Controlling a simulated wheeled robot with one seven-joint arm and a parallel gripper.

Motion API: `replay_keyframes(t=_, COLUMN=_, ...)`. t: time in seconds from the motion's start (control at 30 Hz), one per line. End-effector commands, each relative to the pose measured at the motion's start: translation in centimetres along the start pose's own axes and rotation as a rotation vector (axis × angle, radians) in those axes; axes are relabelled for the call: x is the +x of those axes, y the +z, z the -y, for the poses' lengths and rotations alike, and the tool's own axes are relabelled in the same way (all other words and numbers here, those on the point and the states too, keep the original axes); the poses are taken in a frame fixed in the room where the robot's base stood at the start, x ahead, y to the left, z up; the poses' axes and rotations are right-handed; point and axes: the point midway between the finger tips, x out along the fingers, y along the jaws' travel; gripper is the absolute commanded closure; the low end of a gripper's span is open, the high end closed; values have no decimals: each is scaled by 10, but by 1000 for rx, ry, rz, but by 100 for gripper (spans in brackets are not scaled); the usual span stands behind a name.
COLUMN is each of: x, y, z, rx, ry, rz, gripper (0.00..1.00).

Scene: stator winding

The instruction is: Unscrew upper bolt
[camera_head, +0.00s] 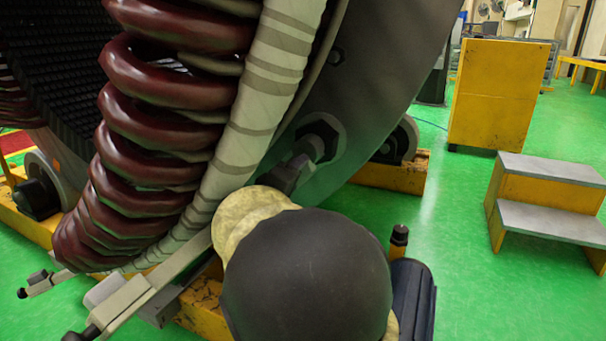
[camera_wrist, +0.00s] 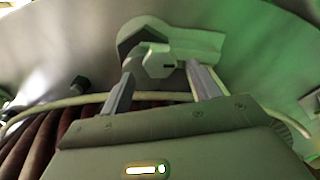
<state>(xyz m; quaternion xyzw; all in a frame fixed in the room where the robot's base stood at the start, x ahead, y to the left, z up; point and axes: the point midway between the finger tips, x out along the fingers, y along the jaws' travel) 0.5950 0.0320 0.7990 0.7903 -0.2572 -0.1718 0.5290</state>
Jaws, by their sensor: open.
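The bolt shows in the wrist view as a pale grey hex head (camera_wrist: 158,61) standing out from a larger hexagonal seat (camera_wrist: 140,36) on the stator's grey end plate. My gripper (camera_wrist: 163,70) is open, with one finger on each side of the bolt head. The fingertips are close to it, and I cannot tell whether either touches it. In the head view the bolt's dark hexagonal seat (camera_head: 334,130) is on the end plate, with my gripper (camera_head: 302,163) right at it. My arm hides part of the area below.
Dark red coiled windings (camera_head: 155,115) and a white wrapped ring (camera_head: 262,95) curve close by on the left. Another bolt (camera_wrist: 79,84) sits left in the wrist view.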

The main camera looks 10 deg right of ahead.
Motion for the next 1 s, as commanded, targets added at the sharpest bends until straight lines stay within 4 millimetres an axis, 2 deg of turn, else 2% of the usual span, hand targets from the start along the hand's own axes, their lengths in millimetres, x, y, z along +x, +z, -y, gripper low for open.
replay_keyframes(t=0.1, x=22, y=2, z=2, rx=-1, ry=3, rz=2, gripper=38)
replay_keyframes(t=0.3, x=46, y=0, z=1, rx=0, ry=1, rz=1, gripper=38)
replay_keyframes(t=0.63, x=50, y=0, z=0, rx=-1, ry=-1, rz=0, gripper=38)
replay_keyframes(t=0.67, x=50, y=0, z=0, rx=0, ry=-1, rz=0, gripper=40)
replay_keyframes(t=0.87, x=50, y=0, z=0, rx=0, ry=-1, rz=-1, gripper=79)
replay_keyframes(t=0.9, x=50, y=0, z=0, rx=0, ry=-1, rz=-1, gripper=82)
replay_keyframes(t=1.0, x=50, y=0, z=0, rx=-1, ry=-1, rz=-1, gripper=82)
